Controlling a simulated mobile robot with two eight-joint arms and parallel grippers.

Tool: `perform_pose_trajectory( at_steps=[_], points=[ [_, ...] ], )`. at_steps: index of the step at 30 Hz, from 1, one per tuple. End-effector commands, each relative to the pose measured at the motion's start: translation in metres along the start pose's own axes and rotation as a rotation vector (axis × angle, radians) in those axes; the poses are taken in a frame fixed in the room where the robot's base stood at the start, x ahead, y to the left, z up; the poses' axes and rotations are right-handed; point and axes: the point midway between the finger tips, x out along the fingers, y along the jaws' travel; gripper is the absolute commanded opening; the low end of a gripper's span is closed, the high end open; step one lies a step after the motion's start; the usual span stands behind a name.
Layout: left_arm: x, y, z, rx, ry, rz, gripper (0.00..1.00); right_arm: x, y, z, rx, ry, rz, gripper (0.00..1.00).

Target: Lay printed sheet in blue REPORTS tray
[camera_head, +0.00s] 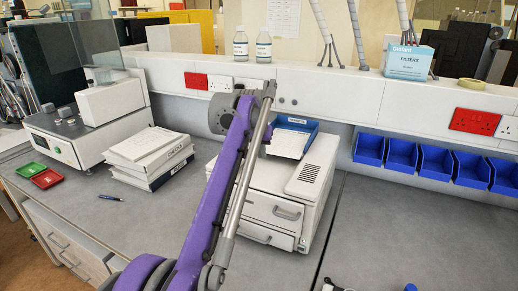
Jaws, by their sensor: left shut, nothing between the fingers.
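The blue tray (309,127) stands on top of the white printer-like unit (262,178), right of my left arm. A small white label shows on its back wall, too small to read. A white sheet (289,143) lies in the tray, reaching its front edge; any print is too faint to make out. My purple left arm crosses the middle of the view and hides the tray's left side. My left gripper (267,134) is shut and empty at the tray's left edge, mostly hidden by the arm.
Stacked white binders (149,156) lie left of the arm, beside a white bench instrument (88,119). Blue bins (436,163) line the wall at right. The bench at right is mostly clear.

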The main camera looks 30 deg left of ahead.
Motion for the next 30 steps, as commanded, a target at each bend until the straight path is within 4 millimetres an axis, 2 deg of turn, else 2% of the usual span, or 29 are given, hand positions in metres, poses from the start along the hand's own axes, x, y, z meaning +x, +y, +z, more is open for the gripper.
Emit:
perform_pose_trajectory(
  at_steps=[1,7,10,15,30],
  points=[
    [0.014,0.0,0.001,0.001,-0.001,0.0,0.0,0.002,0.0,0.002,0.0,-0.002,0.0,0.5],
    [0.057,0.0,0.001,0.0,-0.001,0.0,0.0,0.005,0.0,0.006,0.0,-0.005,0.0,0.5],
    [0.06,0.0,-0.015,0.0,0.002,0.0,0.0,-0.002,0.0,-0.002,0.0,0.002,0.0,0.5],
    [0.068,0.001,-0.029,-0.001,0.002,0.001,0.0,-0.007,0.0,-0.009,0.0,0.009,0.0,0.5],
    [0.074,0.0,-0.034,0.0,0.0,0.0,0.0,-0.009,0.0,-0.011,0.0,0.01,0.0,0.5]
  ],
)
